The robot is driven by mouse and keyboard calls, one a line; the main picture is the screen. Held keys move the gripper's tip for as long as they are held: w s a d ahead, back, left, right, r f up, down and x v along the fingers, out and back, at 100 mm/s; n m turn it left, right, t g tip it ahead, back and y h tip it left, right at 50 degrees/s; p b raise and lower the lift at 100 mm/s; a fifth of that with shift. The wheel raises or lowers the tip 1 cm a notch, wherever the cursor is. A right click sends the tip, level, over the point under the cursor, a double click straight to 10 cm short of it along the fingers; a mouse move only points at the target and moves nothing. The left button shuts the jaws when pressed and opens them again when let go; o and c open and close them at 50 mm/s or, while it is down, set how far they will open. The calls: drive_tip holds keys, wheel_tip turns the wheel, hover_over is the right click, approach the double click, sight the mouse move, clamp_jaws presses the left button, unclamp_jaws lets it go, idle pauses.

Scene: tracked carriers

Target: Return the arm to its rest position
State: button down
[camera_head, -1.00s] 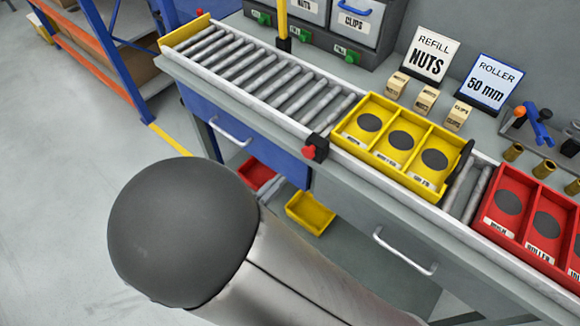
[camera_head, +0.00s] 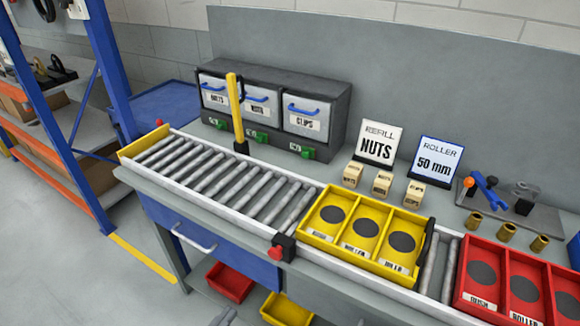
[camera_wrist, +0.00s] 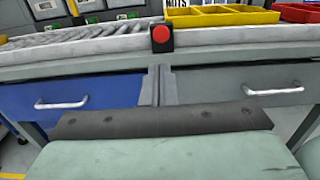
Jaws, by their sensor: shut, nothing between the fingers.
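My gripper (camera_wrist: 159,86) shows in the wrist view, its two grey fingers together with nothing between them. It points at the front of the workbench, between the blue drawer (camera_wrist: 75,102) and the grey drawer (camera_wrist: 250,88), below the red button (camera_wrist: 161,35). I cannot tell how far the fingers are from the bench front. In the head view most of my arm is out of sight; a small grey piece at the bottom edge may be part of it.
A roller conveyor (camera_head: 215,183) runs along the bench. A yellow carrier (camera_head: 362,234) and a red carrier (camera_head: 512,285) sit on it. A yellow post (camera_head: 235,108) stands behind. A red bin (camera_head: 230,282) and a yellow bin (camera_head: 287,309) are below. Floor at left is clear.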

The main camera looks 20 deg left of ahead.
drive_tip(key=w+d+r+m+g+h, duration=0.1)
drive_tip(key=w+d+m+g+h, duration=0.2)
drive_tip(key=w+d+m+g, duration=0.45)
drive_tip(key=w+d+r+m+g+h, duration=0.2)
drive_tip(key=d+m+g+h, duration=0.15)
drive_tip(key=d, duration=0.65)
drive_tip(key=s+d+r+m+g+y, duration=0.1)
drive_tip(key=d+m+g+y, duration=0.2)
drive_tip(key=d+m+y, duration=0.2)
drive_tip(key=s+d+r+m+g+y, duration=0.1)
drive_tip(key=s+d+m+g+y, duration=0.1)
drive_tip(key=d+m+y, duration=0.4)
drive_tip(key=d+m+g, duration=0.1)
drive_tip(key=d+m, duration=0.4)
drive_tip(key=m, duration=0.5)
drive_tip(key=shift+s+d+r+m, duration=0.25)
drive_tip(key=shift+d+r+m, duration=0.05)
drive_tip(key=shift+d+m, duration=0.1)
